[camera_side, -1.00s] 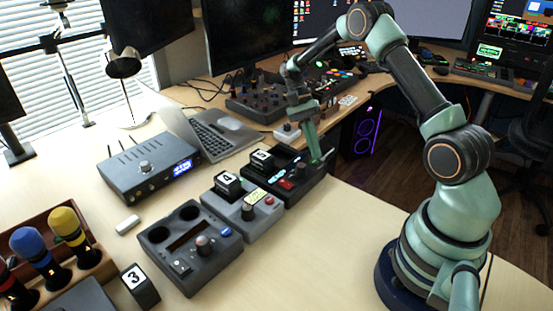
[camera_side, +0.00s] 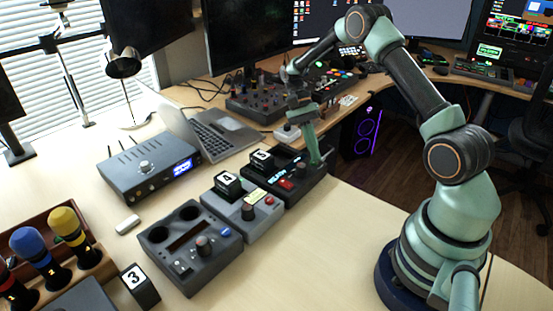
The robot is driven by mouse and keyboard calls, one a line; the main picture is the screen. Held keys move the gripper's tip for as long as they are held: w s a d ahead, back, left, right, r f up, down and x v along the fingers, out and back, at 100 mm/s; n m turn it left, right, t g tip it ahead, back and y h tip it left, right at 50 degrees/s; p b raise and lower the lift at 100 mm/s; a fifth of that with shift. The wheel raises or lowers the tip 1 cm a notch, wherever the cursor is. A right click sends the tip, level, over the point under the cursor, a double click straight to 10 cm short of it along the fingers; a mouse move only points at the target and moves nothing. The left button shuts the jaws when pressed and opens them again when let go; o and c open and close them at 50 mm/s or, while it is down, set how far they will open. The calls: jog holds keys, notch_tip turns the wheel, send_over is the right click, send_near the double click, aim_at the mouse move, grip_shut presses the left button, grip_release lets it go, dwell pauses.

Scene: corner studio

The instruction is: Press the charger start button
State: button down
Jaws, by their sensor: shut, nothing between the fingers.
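Three control boxes stand in a row on the desk, and I cannot tell for certain which is the charger. The nearest, a dark grey box (camera_side: 190,270), has two round wells, a slot, a knob and a blue button (camera_side: 225,232). The middle grey box (camera_side: 262,228) has a knob, a yellow label and a red button (camera_side: 269,200). The far black box (camera_side: 318,186) has a small lit display, a red switch (camera_side: 286,184) and a dark knob (camera_side: 301,168). My gripper (camera_side: 318,160) is shut and empty, pointing down at the black box's far right end. Contact cannot be made out.
Number blocks 4 (camera_side: 228,184) and 5 (camera_side: 262,161) sit on the boxes; block 3 (camera_side: 140,286) stands in front. A radio-like unit (camera_side: 150,168), a laptop (camera_side: 215,135) and a microphone rack (camera_side: 92,262) are at left. The desk right of the boxes is clear.

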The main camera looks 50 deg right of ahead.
jog(key=shift+r, duration=0.1)
dwell(0.5)
jog(key=shift+r, duration=0.35)
jog(key=shift+r, duration=0.1)
jog(key=shift+r, duration=2.9)
jog(key=s+a+r+n+t+h, duration=0.1)
jog(key=s+a+r+n+t, duration=0.2)
jog(key=a+r+n+t, duration=0.3)
jog(key=s+a+r+n+t+h, duration=0.1)
jog(key=s+a+r+n+t, duration=0.3)
jog(key=a+r+n+t, duration=0.2)
jog(key=shift+a+r+n+h, duration=0.2)
jog(key=shift+a+n+h, duration=0.2)
jog(key=shift+a+n, duration=0.55)
